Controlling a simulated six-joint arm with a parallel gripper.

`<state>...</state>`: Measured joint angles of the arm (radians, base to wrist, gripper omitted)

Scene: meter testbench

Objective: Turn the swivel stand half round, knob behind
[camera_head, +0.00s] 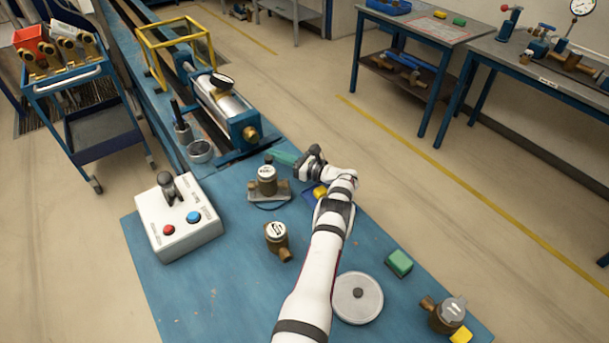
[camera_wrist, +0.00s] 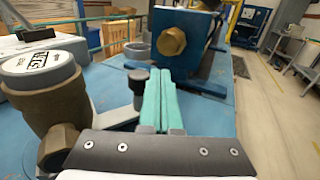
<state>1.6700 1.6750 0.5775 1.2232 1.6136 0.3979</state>
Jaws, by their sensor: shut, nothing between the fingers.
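The swivel stand appears to be the low grey base (camera_head: 283,190) on the blue bench, carrying a brass meter with a pale cap (camera_head: 267,173). Its dark upright knob (camera_head: 268,158) shows at the back of the stand, behind the meter. In the wrist view the knob (camera_wrist: 138,86) stands just left of my fingers, and the meter (camera_wrist: 45,95) is nearer at the left. My gripper (camera_head: 283,157) is shut and empty, its green fingers (camera_wrist: 160,100) together beside the knob. I cannot tell whether they touch it.
A white control box (camera_head: 178,225), a second brass meter (camera_head: 277,238), a round grey plate (camera_head: 357,297), a green block (camera_head: 398,262) and another meter (camera_head: 445,314) stand on the bench. A blue cylinder rig (camera_head: 228,110) lies beyond the stand. The front left of the bench is clear.

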